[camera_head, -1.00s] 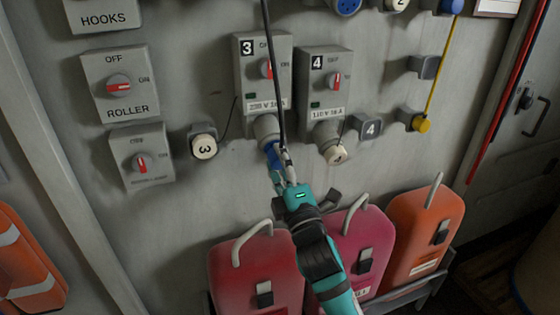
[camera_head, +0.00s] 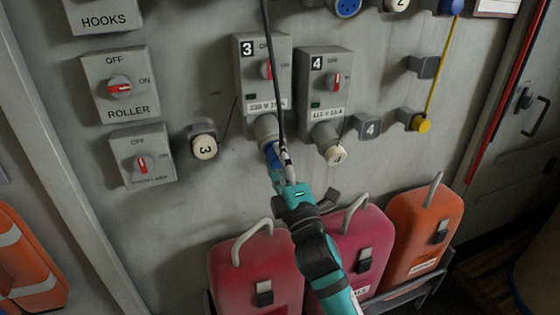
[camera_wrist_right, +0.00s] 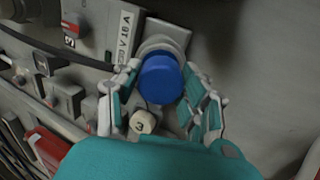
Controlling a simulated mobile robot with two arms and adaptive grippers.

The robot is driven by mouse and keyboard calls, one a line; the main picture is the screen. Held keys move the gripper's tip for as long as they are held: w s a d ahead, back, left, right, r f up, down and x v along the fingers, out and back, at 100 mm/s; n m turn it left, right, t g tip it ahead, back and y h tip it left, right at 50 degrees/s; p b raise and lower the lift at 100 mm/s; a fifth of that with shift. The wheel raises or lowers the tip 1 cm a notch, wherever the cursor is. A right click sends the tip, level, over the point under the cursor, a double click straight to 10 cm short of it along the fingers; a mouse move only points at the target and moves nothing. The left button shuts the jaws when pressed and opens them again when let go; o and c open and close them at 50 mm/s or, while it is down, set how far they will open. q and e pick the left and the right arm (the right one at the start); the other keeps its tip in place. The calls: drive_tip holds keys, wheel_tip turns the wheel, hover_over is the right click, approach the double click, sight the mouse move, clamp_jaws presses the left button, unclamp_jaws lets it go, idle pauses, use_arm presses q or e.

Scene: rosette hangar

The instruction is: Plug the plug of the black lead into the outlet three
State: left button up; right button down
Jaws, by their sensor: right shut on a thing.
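Outlet three (camera_head: 265,128) is the grey socket under the switch box marked 3, facing down and outward. The blue plug (camera_head: 273,158) is at the mouth of this socket, partly hidden by my fingers and the black lead (camera_head: 277,80). In the right wrist view the blue plug (camera_wrist_right: 160,79) sits between the fingers, against the pale collar of the socket (camera_wrist_right: 162,45). I cannot tell how deep it sits. My right gripper (camera_head: 281,168) is shut on the plug, below the outlet. My left gripper is not in view.
The outlet four box (camera_head: 323,80) is just to the right. A round cap marked 3 (camera_head: 205,146) hangs at the left on a thin cord. Red (camera_head: 255,270) and orange (camera_head: 425,230) cases stand below. The lead hangs down across box 3.

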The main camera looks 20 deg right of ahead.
drive_tip(key=shift+w+r, duration=0.15)
drive_tip(key=shift+w, duration=0.2)
drive_tip(key=c, duration=0.6)
unclamp_jaws()
drive_tip(key=shift+c, duration=0.2)
